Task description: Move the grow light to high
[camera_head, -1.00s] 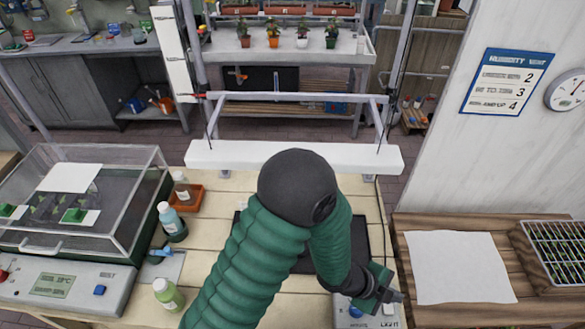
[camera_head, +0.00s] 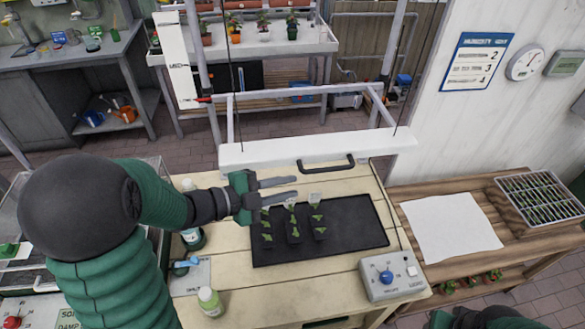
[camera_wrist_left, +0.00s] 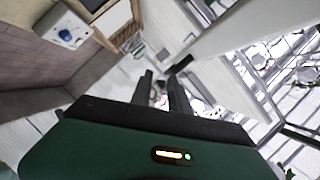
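The grow light (camera_head: 300,150) is a long white bar hanging low on thin cords across the back of the wooden bench. A dark handle (camera_head: 327,162) is on its front. An upright white scale (camera_head: 180,65) stands behind its left end, with a red pointer (camera_head: 205,99) beside the scale's lower part. My left gripper (camera_head: 297,187) is in front of the bar, below and left of the handle, apart from it. Its fingers are parted and empty; they also show parted in the left wrist view (camera_wrist_left: 162,85). Part of my right arm shows at the bottom right edge; its fingers are not clear.
A black tray (camera_head: 355,225) with several seedlings lies below my left gripper. A control box (camera_head: 395,275) with a blue knob is at the bench's front right. Bottles, one of them green (camera_head: 210,302), stand left. A side table (camera_head: 400,205) holds paper and a seedling tray.

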